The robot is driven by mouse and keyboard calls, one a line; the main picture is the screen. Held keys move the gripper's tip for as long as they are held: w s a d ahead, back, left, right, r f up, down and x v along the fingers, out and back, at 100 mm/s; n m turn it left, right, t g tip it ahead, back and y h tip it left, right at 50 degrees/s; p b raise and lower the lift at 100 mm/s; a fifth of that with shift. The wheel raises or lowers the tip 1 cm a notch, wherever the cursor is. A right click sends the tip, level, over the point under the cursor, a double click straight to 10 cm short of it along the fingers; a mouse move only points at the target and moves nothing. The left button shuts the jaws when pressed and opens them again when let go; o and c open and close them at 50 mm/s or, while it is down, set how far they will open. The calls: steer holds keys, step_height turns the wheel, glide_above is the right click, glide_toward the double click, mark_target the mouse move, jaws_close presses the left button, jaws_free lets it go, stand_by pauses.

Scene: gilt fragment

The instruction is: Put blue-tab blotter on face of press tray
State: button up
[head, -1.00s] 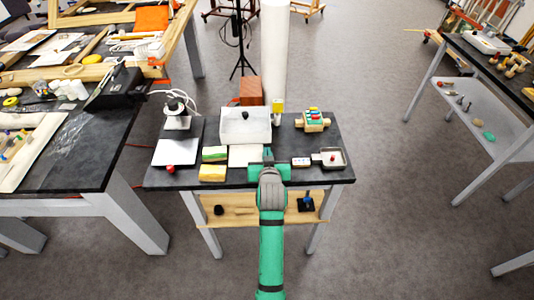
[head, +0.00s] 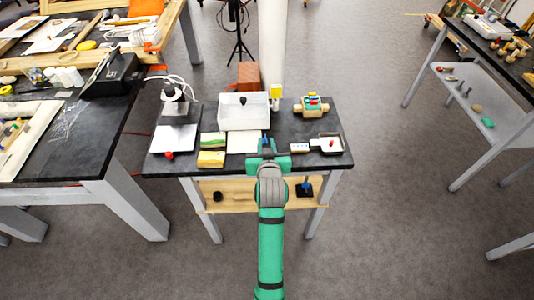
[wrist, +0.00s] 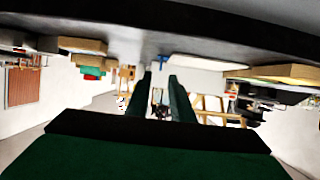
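A white sheet (head: 243,142) lies flat on the small dark table. I take this sheet for the blotter. My gripper (head: 267,150) is low at the table's front edge. In the wrist view the two fingers (wrist: 162,92) stand apart with a visible gap. The blue tab (wrist: 163,59) shows just beyond the fingertips, beside the white sheet's edge (wrist: 200,63). Contact cannot be told. A pale flat plate (head: 174,139) with a red knob lies at the left; whether it is the press tray is unclear.
A clear box with a dark knob (head: 244,112) stands behind the sheet. A green-and-white block (head: 213,139) and a yellow block (head: 211,159) sit left. A small handled tray (head: 329,144) and a wooden holder (head: 311,107) are right. A crowded workbench (head: 60,150) stands left.

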steer(key=v, duration=0.7)
steer(key=s+a+f, duration=0.1)
steer(key=s+f, duration=0.4)
steer(key=s, duration=0.5)
steer(key=s+a+f, duration=0.1)
steer(key=s+f, duration=0.5)
steer(key=s, duration=0.3)
steer(key=s+r, duration=0.1)
steer(key=s, duration=0.9)
steer(key=s+a+r+t, duration=0.1)
steer(key=s+r, duration=0.1)
steer(key=s, duration=0.8)
steer(key=shift+s+r+t, duration=0.3)
steer(key=shift+s, duration=0.05)
steer(key=o, duration=0.5)
steer(key=shift+s+r, duration=0.15)
steer(key=shift+s, duration=0.05)
steer(key=shift+c, duration=1.2)
